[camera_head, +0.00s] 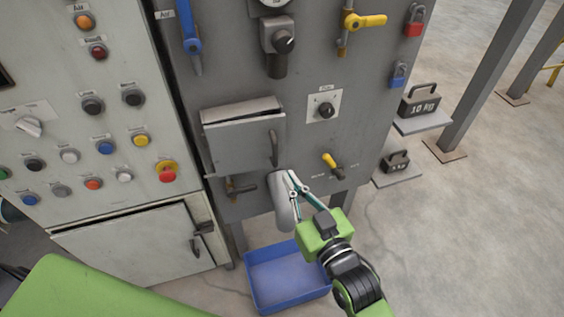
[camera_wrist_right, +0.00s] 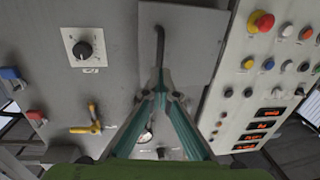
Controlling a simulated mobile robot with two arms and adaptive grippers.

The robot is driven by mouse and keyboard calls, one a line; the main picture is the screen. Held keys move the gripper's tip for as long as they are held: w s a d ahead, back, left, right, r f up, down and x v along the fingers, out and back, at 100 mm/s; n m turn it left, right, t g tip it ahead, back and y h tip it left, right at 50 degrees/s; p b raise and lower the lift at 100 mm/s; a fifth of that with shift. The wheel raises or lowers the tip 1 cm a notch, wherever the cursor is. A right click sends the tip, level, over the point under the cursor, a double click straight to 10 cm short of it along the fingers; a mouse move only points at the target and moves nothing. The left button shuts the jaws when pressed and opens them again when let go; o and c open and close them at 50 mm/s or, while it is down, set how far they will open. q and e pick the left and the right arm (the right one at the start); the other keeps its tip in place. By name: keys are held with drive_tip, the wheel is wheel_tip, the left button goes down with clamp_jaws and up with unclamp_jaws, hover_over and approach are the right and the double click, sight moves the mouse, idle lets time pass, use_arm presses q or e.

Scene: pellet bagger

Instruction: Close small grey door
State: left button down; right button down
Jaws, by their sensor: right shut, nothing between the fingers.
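The small grey door (camera_head: 235,146) is on the front of the grey machine in the head view. It stands out from the panel, with a dark gap along its top edge, so it looks slightly ajar. Its dark upright handle (camera_head: 273,148) is near its right side. My right gripper (camera_head: 291,178) is shut and empty, with its tips just below the handle. In the right wrist view the door (camera_wrist_right: 190,45) and handle (camera_wrist_right: 159,45) lie straight beyond the fingertips (camera_wrist_right: 160,80); I cannot tell if they touch. My left gripper is out of view.
A grey spout (camera_head: 279,205) hangs above a blue bin (camera_head: 287,278) beside my right arm. A yellow lever (camera_head: 332,165) and a black knob (camera_head: 325,110) are right of the door. A pale button panel (camera_head: 120,165) stands at left.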

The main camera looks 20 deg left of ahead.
sight(276, 157)
drive_tip(key=x, duration=0.5)
drive_tip(key=shift+w+a+p, duration=0.15)
drive_tip(key=shift+w+p, duration=0.1)
drive_tip(key=shift+p, duration=0.05)
drive_tip(key=shift+w, duration=0.1)
drive_tip(key=shift+w+a, duration=0.1)
drive_tip(key=shift+w, duration=0.8)
